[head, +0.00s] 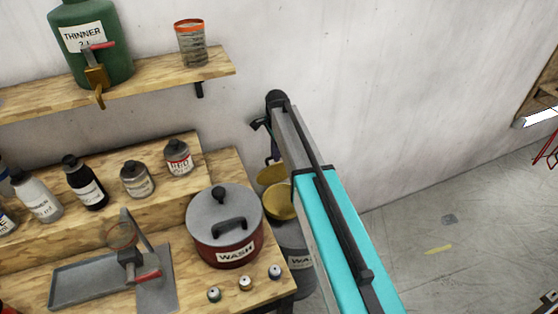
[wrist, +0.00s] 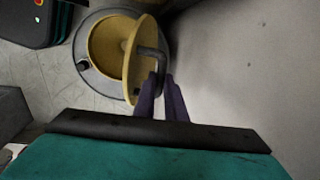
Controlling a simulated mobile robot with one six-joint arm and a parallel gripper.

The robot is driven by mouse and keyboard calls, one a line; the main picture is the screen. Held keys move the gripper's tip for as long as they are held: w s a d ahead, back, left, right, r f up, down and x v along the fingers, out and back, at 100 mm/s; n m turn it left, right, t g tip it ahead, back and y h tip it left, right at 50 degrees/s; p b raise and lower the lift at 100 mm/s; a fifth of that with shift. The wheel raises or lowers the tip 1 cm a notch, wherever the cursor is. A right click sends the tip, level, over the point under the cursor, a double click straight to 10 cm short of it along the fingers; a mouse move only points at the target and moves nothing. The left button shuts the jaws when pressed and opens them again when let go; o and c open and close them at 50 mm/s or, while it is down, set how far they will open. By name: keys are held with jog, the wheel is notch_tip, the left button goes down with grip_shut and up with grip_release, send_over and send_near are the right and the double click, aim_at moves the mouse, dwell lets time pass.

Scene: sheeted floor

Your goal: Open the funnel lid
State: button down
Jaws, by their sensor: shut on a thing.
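The yellow funnel (head: 281,203) sits on top of a grey drum (head: 298,262) beside the bench, and its open bowl (wrist: 104,38) shows in the wrist view. Its round yellow lid (wrist: 131,62) is raised, standing steeply tilted at the bowl's right side; part of it (head: 270,174) shows behind my arm in the head view. A dark bar handle (wrist: 158,57) is on the lid's outer face. My gripper (wrist: 162,78) has its purple fingers shut on this handle. My arm hides part of the funnel and lid in the head view.
The wooden bench (head: 190,285) stands left of the drum, with a red WASH pot (head: 228,249) near its edge. The wall (head: 400,80) is close behind. The floor (head: 480,215) to the right is mostly clear. A dark case (wrist: 28,20) shows in the wrist view.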

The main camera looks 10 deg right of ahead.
jog(key=shift+w+a+f, duration=0.15)
jog(key=shift+w+f, duration=0.2)
jog(key=shift+f, duration=0.1)
jog(key=c, duration=2.2)
grip_release()
jog(key=o, duration=0.4)
jog(key=shift+w, duration=0.2)
jog(key=shift+r, duration=0.15)
jog(key=shift+s+r+b, duration=0.15)
jog(key=shift+r+b, duration=0.45)
jog(key=shift+r, duration=1.7)
jog(key=shift+s+r+b, duration=0.2)
jog(key=shift+r+b, duration=0.4)
jog(key=shift+r, duration=1.65)
jog(key=shift+s+r+b, duration=0.15)
jog(key=shift+r+b, duration=0.45)
jog(key=shift+r, duration=1.7)
